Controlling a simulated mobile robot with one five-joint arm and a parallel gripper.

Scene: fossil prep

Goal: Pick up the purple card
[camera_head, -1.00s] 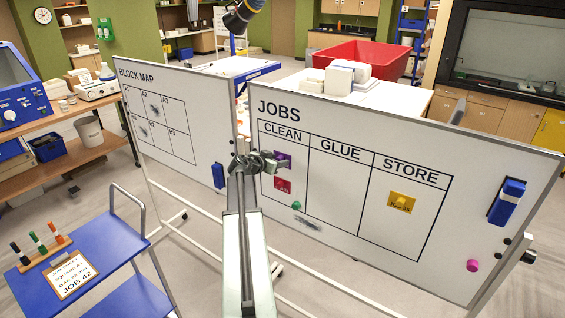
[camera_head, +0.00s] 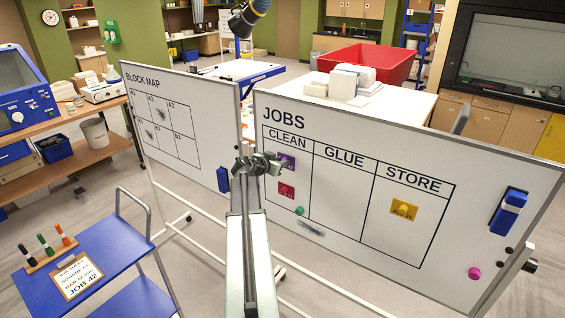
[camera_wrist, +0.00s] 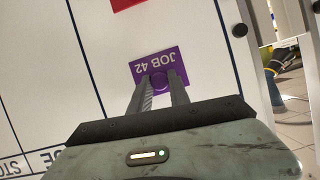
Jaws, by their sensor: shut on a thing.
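The purple card (camera_head: 288,161) is in the CLEAN column of the JOBS whiteboard (camera_head: 335,220), near the board's left edge. In the wrist view the card (camera_wrist: 176,58) reads JOB 42, upside down, with a round purple knob on it. My gripper (camera_wrist: 160,84) is shut on the card at that knob. In the head view my gripper (camera_head: 272,164) covers the card's left part. I cannot tell whether the card still touches the board.
A red card (camera_head: 286,190) sits just below in CLEAN, with a green magnet (camera_head: 299,211) under it. A yellow card (camera_head: 404,208) is under STORE. A blue eraser (camera_head: 508,212) and a pink magnet (camera_head: 474,273) are at the right. The GLUE column is empty.

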